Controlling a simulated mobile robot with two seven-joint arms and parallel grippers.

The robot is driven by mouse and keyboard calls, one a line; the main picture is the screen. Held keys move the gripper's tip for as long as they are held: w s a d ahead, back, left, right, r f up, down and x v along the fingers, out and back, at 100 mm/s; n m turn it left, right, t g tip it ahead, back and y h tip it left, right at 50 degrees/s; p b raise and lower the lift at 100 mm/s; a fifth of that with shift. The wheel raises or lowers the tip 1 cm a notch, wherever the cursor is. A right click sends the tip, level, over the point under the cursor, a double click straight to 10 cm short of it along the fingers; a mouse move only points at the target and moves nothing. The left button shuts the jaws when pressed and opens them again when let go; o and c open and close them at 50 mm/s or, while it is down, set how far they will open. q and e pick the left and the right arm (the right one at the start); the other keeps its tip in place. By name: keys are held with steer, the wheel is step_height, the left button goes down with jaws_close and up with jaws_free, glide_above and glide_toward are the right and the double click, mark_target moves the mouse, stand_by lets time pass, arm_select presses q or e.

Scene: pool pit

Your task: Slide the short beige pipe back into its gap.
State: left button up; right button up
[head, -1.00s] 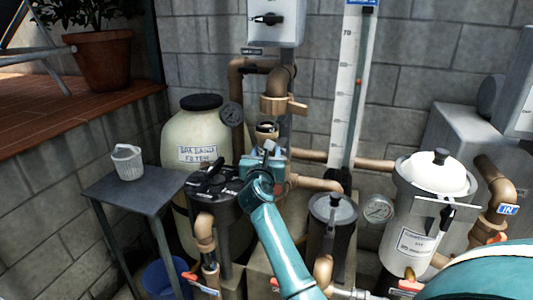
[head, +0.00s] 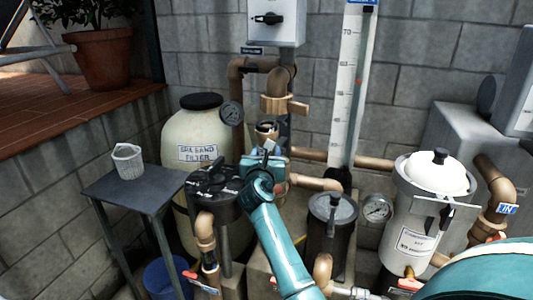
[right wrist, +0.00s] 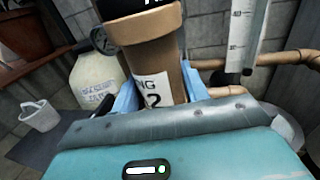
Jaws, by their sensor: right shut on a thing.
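The short beige pipe (right wrist: 158,55) stands between my right gripper's blue fingers (right wrist: 158,97) in the right wrist view. It has a dark top and a white label, partly hidden, reading "NG" and "2". In the head view my right gripper (head: 264,163) is shut on it, and the pipe's upper end (head: 267,131) shows just above the fingers. A beige pipe fitting with a collar (head: 280,103) hangs above and slightly right of that end. The pipe's lower end and the lower side of the gap are hidden behind my gripper. My left gripper is not in view.
A cream sand filter (head: 190,135) with a gauge stands left of the pipework. A dark multiport valve (head: 212,190) is close by my gripper. A grey side table (head: 150,190) holds a white basket (head: 128,161). A white-lidded feeder (head: 425,205) stands right.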

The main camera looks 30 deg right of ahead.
steer(key=shift+d+x, duration=0.25)
steer(key=shift+x, duration=1.15)
stand_by(0.4)
steer(key=shift+s, duration=0.15)
stand_by(0.6)
steer(key=shift+d+b+x, duration=0.25)
steer(key=shift+b+x, duration=0.25)
steer(key=shift+x, duration=1)
steer(key=shift+s, duration=0.2)
stand_by(0.5)
steer(key=shift+b+x, duration=0.3)
steer(key=shift+x, duration=0.7)
stand_by(0.3)
steer(key=shift+s+d+r, duration=0.1)
steer(key=shift+s+d, duration=0.05)
steer(key=shift+d, duration=0.05)
steer(key=shift+d+r, duration=0.1)
steer(key=shift+c, duration=0.9)
steer(key=shift+d, duration=0.1)
